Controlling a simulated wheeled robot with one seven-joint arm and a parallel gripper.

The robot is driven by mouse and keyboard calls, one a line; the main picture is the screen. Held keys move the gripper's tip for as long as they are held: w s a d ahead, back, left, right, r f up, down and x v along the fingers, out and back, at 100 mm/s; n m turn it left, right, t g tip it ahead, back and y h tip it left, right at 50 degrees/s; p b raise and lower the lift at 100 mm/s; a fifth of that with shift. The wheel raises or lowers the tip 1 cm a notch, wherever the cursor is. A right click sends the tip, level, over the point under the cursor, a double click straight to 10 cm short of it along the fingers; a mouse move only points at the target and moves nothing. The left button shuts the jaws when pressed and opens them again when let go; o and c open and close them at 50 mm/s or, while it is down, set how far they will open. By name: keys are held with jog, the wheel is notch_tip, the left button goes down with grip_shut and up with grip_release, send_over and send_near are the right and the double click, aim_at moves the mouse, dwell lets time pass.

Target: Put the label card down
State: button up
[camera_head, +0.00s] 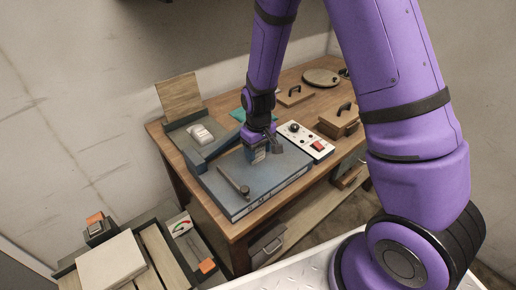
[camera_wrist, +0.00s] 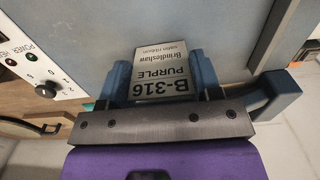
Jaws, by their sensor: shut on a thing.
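My gripper (camera_head: 259,150) is over the right back part of a flat grey-blue case (camera_head: 265,185) on the wooden table. In the wrist view my gripper (camera_wrist: 160,85) is shut on the label card (camera_wrist: 163,68), with a dark blue finger on either side of it. The card is pale, with a darker grey band, and reads "B-316 PURPLE", "Brindleshaw" and "satin ribbon", upside down in that view. The card's near end is hidden by the gripper body. I cannot tell whether the card touches the grey-blue surface (camera_wrist: 205,22) beneath it.
A white control panel (camera_head: 306,142) with a knob and red switch stands right of the case. A dark lever (camera_head: 234,182) lies on the case. A tray (camera_head: 203,136) with white rolls is at the back left. Wooden lidded boxes (camera_head: 338,121) stand at the right.

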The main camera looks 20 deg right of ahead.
jog(key=o, duration=0.9)
jog(key=shift+f, duration=0.1)
jog(key=s+d+r+t, duration=0.1)
jog(key=s+r, duration=0.1)
jog(key=r, duration=0.9)
jog(key=s+d+r, duration=0.1)
jog(key=s+r, duration=0.1)
jog(key=r, duration=0.8)
jog(key=s+d+r+m+t, duration=0.1)
jog(key=s+d+r, duration=0.1)
jog(key=s+r, duration=0.2)
jog(key=s+d+r+m+t, duration=0.1)
jog(key=s+r, duration=0.4)
jog(key=s, duration=0.3)
jog(key=s+d+r+m+t, duration=0.1)
jog(key=s+d+r+t, duration=0.1)
jog(key=s+r, duration=0.3)
jog(key=shift+s+d+m, duration=0.15)
jog(key=shift+s+d, duration=0.05)
jog(key=shift+s, duration=0.35)
jog(key=shift+s+d+m, duration=0.15)
jog(key=shift+s, duration=0.35)
jog(key=shift+o, duration=0.4)
jog(key=shift+s+r, duration=0.1)
jog(key=shift+s, duration=0.35)
